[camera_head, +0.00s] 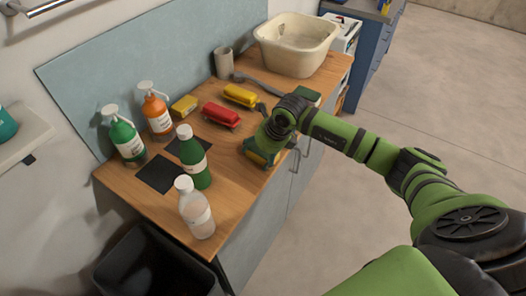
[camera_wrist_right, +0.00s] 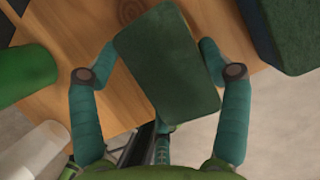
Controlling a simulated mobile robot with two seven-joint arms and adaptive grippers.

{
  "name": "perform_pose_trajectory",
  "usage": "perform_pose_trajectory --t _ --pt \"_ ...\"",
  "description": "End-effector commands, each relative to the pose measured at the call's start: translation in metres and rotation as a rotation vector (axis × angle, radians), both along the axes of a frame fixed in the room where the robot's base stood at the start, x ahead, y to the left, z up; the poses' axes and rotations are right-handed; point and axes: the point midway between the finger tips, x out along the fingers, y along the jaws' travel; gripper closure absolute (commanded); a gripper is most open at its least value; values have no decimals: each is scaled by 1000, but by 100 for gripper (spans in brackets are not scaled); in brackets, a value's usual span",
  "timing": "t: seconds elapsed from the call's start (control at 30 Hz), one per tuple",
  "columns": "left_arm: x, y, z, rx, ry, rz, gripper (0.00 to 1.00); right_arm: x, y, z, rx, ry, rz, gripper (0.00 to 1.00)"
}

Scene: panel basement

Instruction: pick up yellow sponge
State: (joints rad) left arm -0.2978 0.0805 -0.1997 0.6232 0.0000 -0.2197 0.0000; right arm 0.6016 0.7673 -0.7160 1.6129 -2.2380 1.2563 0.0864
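A block-shaped sponge (camera_head: 258,157) with a dark green top and yellowish lower side is at the front edge of the wooden counter. In the right wrist view its green face (camera_wrist_right: 168,62) lies tilted between the fingers of my right gripper (camera_wrist_right: 158,48). The side fingertips are at or very near its edges; a third finger is partly hidden behind it. Firm contact cannot be told. In the head view my right gripper (camera_head: 270,143) covers part of the sponge. A small yellow block (camera_head: 184,106) lies farther back. My left gripper is not in view.
Another dark green block (camera_head: 308,96) and a cream basin (camera_head: 296,45) are to the right.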

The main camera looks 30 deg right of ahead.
Motion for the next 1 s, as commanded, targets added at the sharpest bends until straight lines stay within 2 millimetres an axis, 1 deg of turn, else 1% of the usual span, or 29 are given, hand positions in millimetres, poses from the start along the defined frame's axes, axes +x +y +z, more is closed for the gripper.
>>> perform_pose_trajectory --t 0.37,0.57,0.6,0.67,0.77,0.8,0.87,1.0 --pt "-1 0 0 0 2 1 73 0 1 -2 0 -1 0 36" --pt "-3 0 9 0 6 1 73 0 1 5 1 -1 0 36" --pt "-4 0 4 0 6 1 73 1 0 7 1 -4 1 36" --pt "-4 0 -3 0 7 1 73 2 0 14 0 -8 1 36" --pt "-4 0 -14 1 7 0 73 2 0 33 -1 -9 1 36" --pt "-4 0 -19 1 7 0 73 2 0 42 -1 -10 1 36" --pt "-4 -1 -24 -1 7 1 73 -9 -14 48 -5 -3 -4 36" --pt "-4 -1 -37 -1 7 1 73 -29 -38 66 -7 -3 -2 36"
